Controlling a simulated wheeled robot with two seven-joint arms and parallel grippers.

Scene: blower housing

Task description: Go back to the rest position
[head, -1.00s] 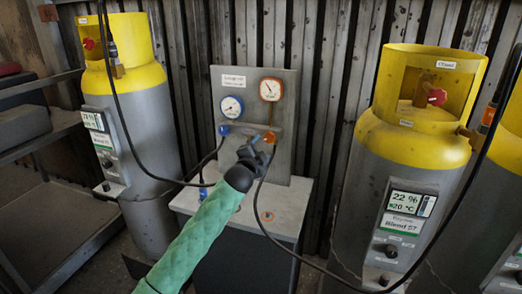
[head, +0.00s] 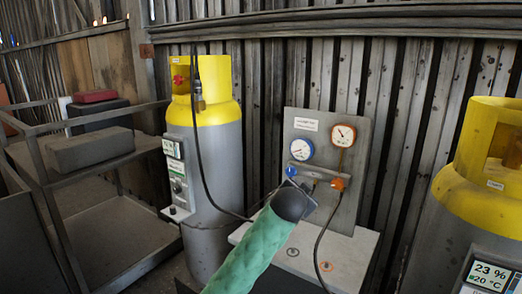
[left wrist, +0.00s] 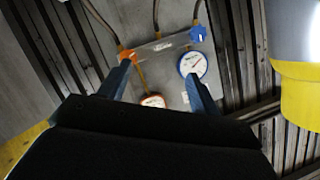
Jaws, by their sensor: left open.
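My left gripper (head: 306,188) is in front of the gauge panel (head: 357,150), at the end of my green-sleeved arm, which rises from the bottom of the head view. In the left wrist view its two fingers (left wrist: 160,76) stand apart with nothing between them. The panel carries a blue-rimmed gauge (head: 303,149), an orange-rimmed gauge (head: 343,135), a blue fitting (head: 291,172) and an orange fitting (head: 338,184). In the head view my wrist hides part of the panel's lower left. My right gripper is not in view.
A yellow-topped grey cylinder (head: 215,160) stands left of the panel with a black hose beside it. Another cylinder (head: 455,215) stands at right, its display reading 23 %. The panel stands on a grey cabinet (head: 335,250). A metal shelf rack (head: 110,205) is at far left.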

